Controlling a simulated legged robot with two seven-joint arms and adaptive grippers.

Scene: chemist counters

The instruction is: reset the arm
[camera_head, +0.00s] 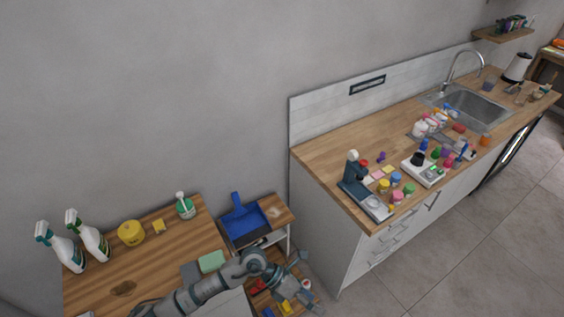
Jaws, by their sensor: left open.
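My left arm comes in from the bottom left of the head view. It reaches over the front edge of the left wooden counter (205,235). My left gripper (308,284) is open and empty at its end. It is in the air above a low area with small coloured items, right of the green sponge (211,261). My right gripper is not in view.
Spray bottles (92,236), a yellow tub (131,232) and a green-and-white bottle (185,206) stand on the left counter. A blue dustpan (244,219) lies beside it. Grey floor is clear at right.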

